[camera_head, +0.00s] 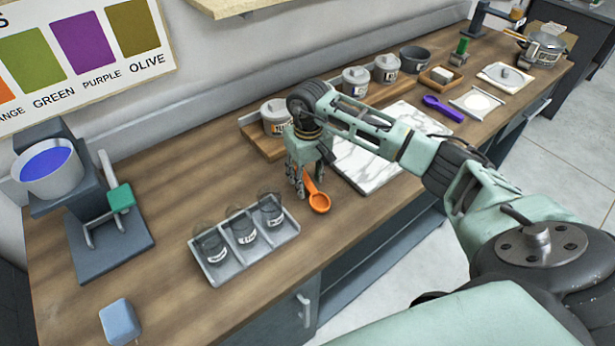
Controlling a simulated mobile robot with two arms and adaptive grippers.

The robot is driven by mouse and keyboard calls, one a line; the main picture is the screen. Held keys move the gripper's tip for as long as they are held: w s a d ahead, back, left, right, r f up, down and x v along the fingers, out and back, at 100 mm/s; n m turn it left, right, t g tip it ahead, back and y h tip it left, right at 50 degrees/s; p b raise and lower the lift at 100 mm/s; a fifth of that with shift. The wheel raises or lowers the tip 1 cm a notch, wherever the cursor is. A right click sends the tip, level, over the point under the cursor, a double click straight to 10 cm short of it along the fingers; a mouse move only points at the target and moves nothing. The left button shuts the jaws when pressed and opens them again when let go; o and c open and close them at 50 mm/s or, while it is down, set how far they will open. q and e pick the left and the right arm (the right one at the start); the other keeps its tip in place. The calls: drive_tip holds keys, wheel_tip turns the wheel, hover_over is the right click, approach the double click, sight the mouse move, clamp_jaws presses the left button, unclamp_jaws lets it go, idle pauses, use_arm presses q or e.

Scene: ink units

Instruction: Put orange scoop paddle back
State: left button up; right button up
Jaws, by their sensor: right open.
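The orange scoop paddle (319,202) lies on the wooden counter, its round bowl toward the counter's front edge and its handle running back under my right gripper. My right gripper (299,188) points down over the handle and is open. Its fingers hide part of the handle, and I cannot tell whether they touch it. My left gripper is not in view.
A grey tray (213,273) with several glass jars stands just left of the paddle. A white marble slab (372,172) lies to the right. Lidded pots (357,80) and a purple scoop (442,108) are farther back. A dispenser (90,225) stands at left.

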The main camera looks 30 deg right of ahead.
drive_tip(key=shift+r, duration=0.15)
wheel_tip(320, 180, up, 12)
idle(0.5)
drive_tip(key=shift+s+f, duration=0.1)
drive_tip(key=shift+f, duration=0.1)
